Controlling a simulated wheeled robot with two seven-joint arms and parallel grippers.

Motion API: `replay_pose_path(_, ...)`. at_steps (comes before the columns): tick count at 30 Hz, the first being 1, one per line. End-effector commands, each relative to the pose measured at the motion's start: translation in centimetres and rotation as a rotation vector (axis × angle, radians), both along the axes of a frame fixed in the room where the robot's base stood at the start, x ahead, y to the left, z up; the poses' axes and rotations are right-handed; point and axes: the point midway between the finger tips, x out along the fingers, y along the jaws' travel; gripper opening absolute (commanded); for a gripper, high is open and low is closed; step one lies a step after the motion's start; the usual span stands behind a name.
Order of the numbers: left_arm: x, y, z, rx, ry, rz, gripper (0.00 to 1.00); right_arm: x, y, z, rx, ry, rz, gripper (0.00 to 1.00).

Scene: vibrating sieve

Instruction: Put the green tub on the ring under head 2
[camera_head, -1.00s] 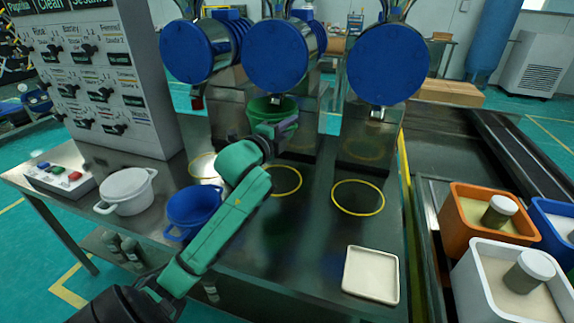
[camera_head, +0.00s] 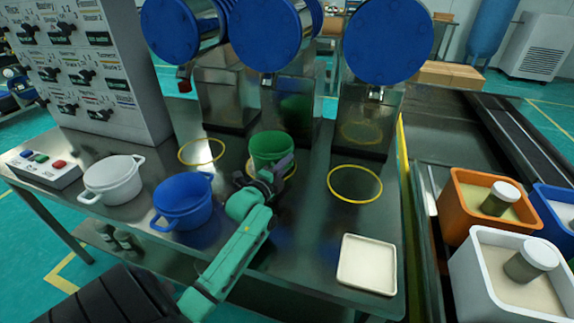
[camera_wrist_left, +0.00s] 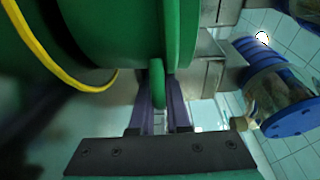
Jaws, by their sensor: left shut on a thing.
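The green tub (camera_head: 271,147) is upright at the middle yellow ring (camera_head: 291,172), below the middle blue-faced head (camera_head: 265,32). The tub hides most of that ring; I cannot tell whether its base touches the table. My left gripper (camera_head: 270,178) is at the tub's near side. In the left wrist view the gripper's fingers (camera_wrist_left: 160,112) are shut on the handle of the tub (camera_wrist_left: 110,25), and part of the yellow ring (camera_wrist_left: 45,50) shows beside its base. My right gripper is not in view.
A blue pot (camera_head: 183,203) and a white pot (camera_head: 113,180) stand left of my arm. Empty rings lie at left (camera_head: 202,151) and right (camera_head: 355,184). A cream tray (camera_head: 367,264) lies at front right. A control box (camera_head: 42,168) sits at the left edge.

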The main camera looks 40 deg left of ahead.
Motion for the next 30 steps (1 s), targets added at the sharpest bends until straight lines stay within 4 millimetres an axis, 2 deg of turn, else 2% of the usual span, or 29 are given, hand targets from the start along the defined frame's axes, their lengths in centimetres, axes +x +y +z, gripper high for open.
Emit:
replay_pose_path(11, 0.0, 0.0, -0.7, 0.002, -0.003, 0.0, 0.0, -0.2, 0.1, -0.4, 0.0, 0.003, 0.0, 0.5)
replay_pose_path(12, 0.0, 0.0, -0.6, 0.001, -0.002, 0.0, 0.3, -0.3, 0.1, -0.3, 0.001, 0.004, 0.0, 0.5)
replay_pose_path(13, 0.0, 0.0, -0.6, 0.001, -0.002, 0.0, 0.41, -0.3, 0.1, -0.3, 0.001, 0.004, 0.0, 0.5)
replay_pose_path(14, 0.0, 0.0, -0.6, 0.0, -0.002, 0.0, 0.45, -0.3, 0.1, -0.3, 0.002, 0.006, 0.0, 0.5)
replay_pose_path(21, 0.0, 0.0, -0.6, 0.0, -0.001, 0.0, 0.45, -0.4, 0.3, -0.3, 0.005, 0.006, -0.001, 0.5)
replay_pose_path(24, 0.0, 0.0, 0.0, -0.002, -0.002, 0.0, 0.45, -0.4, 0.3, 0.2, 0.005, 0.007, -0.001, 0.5)
replay_pose_path(26, -0.9, -0.1, -0.4, 0.0, 0.002, 0.0, 0.45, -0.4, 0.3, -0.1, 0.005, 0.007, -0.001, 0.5)
replay_pose_path(30, -4.0, -0.4, -0.5, 0.0, 0.004, 0.0, 0.45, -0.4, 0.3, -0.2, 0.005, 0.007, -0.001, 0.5)
